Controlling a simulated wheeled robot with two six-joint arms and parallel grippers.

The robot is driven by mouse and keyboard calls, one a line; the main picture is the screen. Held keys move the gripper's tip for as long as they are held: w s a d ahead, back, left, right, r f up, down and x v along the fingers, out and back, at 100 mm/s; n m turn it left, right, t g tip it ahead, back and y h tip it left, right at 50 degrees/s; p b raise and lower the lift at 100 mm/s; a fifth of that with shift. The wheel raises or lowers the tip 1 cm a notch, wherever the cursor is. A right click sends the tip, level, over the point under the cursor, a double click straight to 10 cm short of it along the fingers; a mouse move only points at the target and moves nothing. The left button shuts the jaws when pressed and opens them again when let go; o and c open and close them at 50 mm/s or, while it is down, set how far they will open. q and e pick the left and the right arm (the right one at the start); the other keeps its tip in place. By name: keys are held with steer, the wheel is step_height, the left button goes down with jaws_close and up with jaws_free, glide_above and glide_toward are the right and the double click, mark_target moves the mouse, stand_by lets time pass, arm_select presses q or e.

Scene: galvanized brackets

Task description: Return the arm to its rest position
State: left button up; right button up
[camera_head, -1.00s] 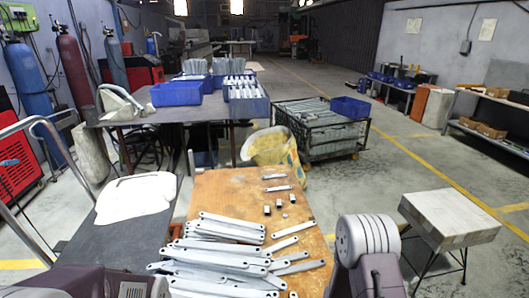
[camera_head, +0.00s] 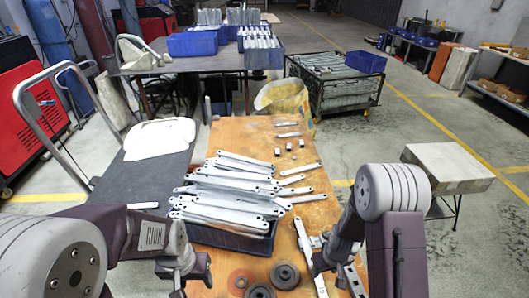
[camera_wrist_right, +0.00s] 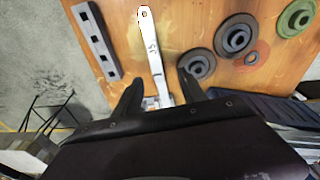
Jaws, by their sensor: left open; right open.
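My right gripper (camera_head: 330,266) is over the right side of the orange-brown table (camera_head: 262,135). In the right wrist view its two dark fingers (camera_wrist_right: 160,94) are spread apart. A long galvanized bracket (camera_wrist_right: 150,48) shows between and beyond them, with bare gaps at its sides; it also shows in the head view (camera_head: 307,245). I cannot tell the gripper's height above it. My left gripper (camera_head: 190,278) is at the lower left, near the blue bin's front edge, and looks empty. Its fingers are small and partly hidden by its own wrist.
A blue bin (camera_head: 232,241) heaped with brackets (camera_head: 232,190) stands on the table. Dark round discs (camera_head: 285,275) and a bar with holes (camera_wrist_right: 97,42) lie near the right gripper. A grey block-topped stand (camera_head: 447,167) is at the right. A cart handle (camera_head: 75,70) rises at the left.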

steer(key=s+a+r+t, duration=0.2)
steer(key=s+r, duration=0.1)
steer(key=r, duration=1.1)
steer(key=s+m+g, duration=0.3)
steer(key=s, duration=0.4)
arm_select(q)
step_height(320, 180, up, 13)
steer(key=p, duration=1.3)
steer(key=shift+s, duration=0.25)
arm_select(e)
step_height(320, 180, up, 12)
steer(key=shift+w+d+r, duration=0.15)
steer(key=shift+r, duration=0.1)
arm_select(q)
steer(key=shift+r, duration=0.1)
arm_select(e)
steer(key=shift+d, duration=0.1)
